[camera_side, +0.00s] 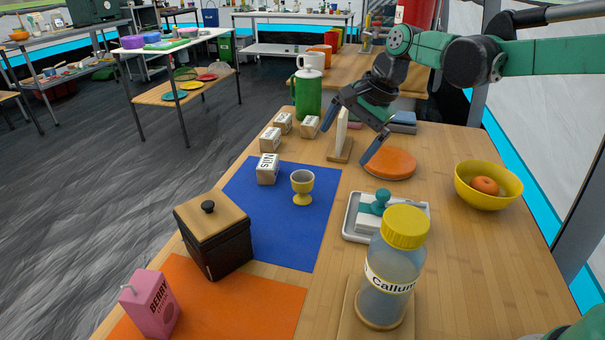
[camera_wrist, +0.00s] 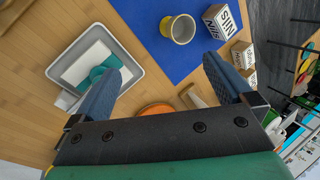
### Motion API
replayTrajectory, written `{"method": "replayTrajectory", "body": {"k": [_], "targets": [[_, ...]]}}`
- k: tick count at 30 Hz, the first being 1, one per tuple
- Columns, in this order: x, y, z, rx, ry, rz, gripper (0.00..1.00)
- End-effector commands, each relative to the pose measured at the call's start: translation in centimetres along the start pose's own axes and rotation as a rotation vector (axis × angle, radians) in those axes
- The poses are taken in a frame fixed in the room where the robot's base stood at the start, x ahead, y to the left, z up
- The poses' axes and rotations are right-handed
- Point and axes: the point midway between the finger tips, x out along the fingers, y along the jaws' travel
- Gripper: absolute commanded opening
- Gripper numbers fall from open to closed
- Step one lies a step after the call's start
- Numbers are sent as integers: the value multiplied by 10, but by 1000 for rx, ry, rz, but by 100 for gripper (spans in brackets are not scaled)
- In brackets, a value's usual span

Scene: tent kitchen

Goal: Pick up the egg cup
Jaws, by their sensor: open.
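A yellow egg cup (camera_side: 302,186) with a grey inside stands upright on the blue mat (camera_side: 318,238) in the side view. It also shows in the wrist view (camera_wrist: 178,29), near the top, beyond my fingertips. My gripper (camera_side: 346,146) is open and empty, above the table and farther back than the egg cup, near an upright white board on a wooden base. In the wrist view its two blue fingers (camera_wrist: 160,85) are spread wide apart, with nothing between them touching either one.
A white block with lettering (camera_side: 268,169) stands left of the egg cup. Several similar blocks, a green canister (camera_side: 308,93) and an orange disc (camera_side: 390,163) are behind. A grey tray (camera_side: 350,228), a jar (camera_side: 388,285) and a black box (camera_side: 228,248) stand nearer.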

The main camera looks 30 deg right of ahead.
Motion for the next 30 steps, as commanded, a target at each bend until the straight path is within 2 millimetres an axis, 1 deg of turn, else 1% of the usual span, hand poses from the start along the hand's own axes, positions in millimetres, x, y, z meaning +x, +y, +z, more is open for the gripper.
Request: {"method": "replayTrajectory", "body": {"k": [1, 3, 6, 9, 12, 17, 20, 25, 30], "targets": [[13, -11, -5, 105, -27, 15, 100], [30, -22, -10, 263, -64, 42, 100], [55, -34, -15, 468, -109, 86, 100], [77, -39, -19, 631, -141, 127, 100], [92, -41, -21, 744, -159, 160, 100], [105, -42, -21, 821, -170, 184, 100], [116, -41, -18, 826, -171, 185, 100], [140, -38, -12, 824, -170, 185, 100], [155, -36, -9, 823, -170, 183, 100]]}}
